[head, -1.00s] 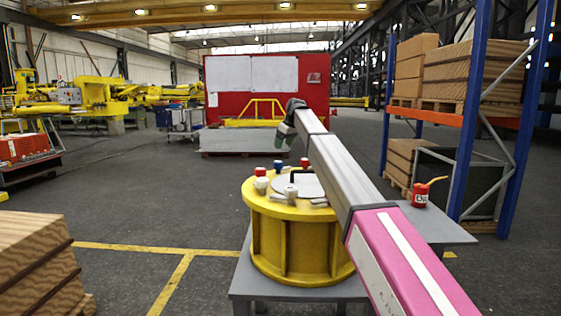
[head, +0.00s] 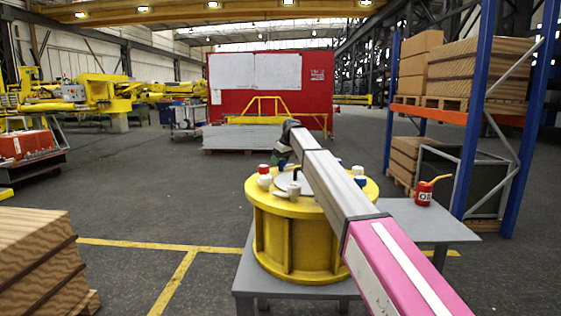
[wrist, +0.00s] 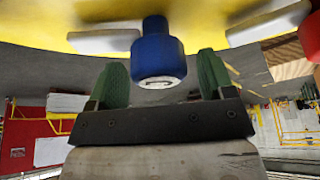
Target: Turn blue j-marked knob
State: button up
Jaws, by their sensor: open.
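In the wrist view a blue knob (wrist: 157,52) with a white end face stands out from the yellow drum. The face carries a dark mark too small to read. My gripper (wrist: 162,62) is open, with one green finger on each side of the knob and a visible gap to both. In the head view my gripper (head: 284,158) is at the far rim of the yellow drum (head: 290,235). There the knob between the fingers is hidden. Another blue knob (head: 337,163) shows right of my arm.
A red knob (wrist: 312,38) is at the right edge of the wrist view. Other knobs, including a red one (head: 264,169) and a white one (head: 294,188), sit on the drum top. The drum stands on a grey table (head: 440,232) with a red can (head: 423,195).

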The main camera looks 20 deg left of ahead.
jog(key=c, duration=0.9)
jog(key=shift+m, duration=0.3)
jog(key=m+t+h, duration=0.1)
jog(key=m, duration=0.2)
jog(key=shift+m, duration=0.3)
jog(key=m+t+h, duration=0.1)
jog(key=m, duration=0.3)
jog(key=shift+w+d, duration=0.1)
jog(key=m+h, duration=0.1)
jog(key=m, duration=0.2)
jog(key=m+h, duration=0.1)
jog(key=m, duration=0.1)
jog(key=shift+m+t+h, duration=0.3)
jog(key=shift+m+t, duration=0.1)
jog(key=shift+d+m+g+h, duration=0.15)
jog(key=shift+m+h, duration=0.2)
jog(key=shift+m, duration=0.6)
jog(key=shift+m+g+h, duration=0.15)
jog(key=shift+m+h, duration=0.2)
jog(key=shift+m, duration=0.6)
